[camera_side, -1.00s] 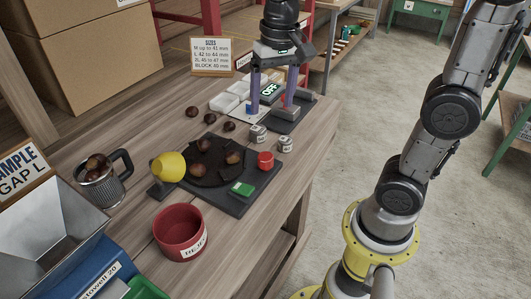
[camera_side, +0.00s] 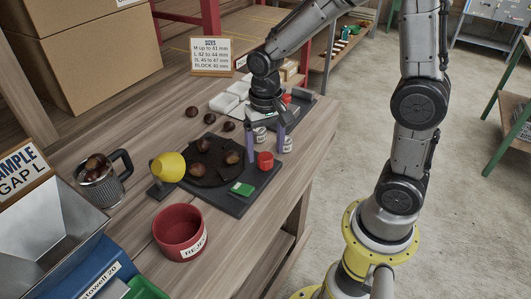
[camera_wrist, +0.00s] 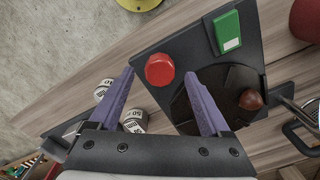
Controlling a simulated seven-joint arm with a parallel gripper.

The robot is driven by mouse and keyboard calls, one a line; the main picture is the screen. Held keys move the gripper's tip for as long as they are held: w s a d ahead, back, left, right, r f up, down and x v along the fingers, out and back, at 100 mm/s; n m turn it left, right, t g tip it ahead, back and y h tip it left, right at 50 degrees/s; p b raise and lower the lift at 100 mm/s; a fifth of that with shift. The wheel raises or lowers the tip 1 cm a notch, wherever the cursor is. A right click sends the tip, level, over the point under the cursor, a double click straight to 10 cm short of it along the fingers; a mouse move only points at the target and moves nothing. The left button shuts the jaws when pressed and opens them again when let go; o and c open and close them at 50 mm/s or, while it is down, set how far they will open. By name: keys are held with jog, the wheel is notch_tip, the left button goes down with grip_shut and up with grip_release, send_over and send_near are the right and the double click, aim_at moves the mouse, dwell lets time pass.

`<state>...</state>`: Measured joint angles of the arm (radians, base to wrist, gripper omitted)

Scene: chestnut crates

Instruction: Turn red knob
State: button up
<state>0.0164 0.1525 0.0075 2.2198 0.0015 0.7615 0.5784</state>
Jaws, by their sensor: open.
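The red knob (camera_side: 265,160) sits at the right corner of a dark panel (camera_side: 229,205) on the wooden bench. In the wrist view the red knob (camera_wrist: 159,69) is a short round cap, just beyond my fingertips and between their lines. My gripper (camera_side: 266,153) is open, its two purple fingers pointing down on either side behind the knob. In the wrist view my gripper (camera_wrist: 160,72) has nothing between its fingers. I cannot tell from the side view how high the fingertips are above the panel.
Small labelled weights (camera_side: 259,134) stand close behind my fingers. A red reject bin (camera_side: 180,232) stands at the front.

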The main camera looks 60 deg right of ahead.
jog(key=shift+f, duration=0.95)
grip_shut()
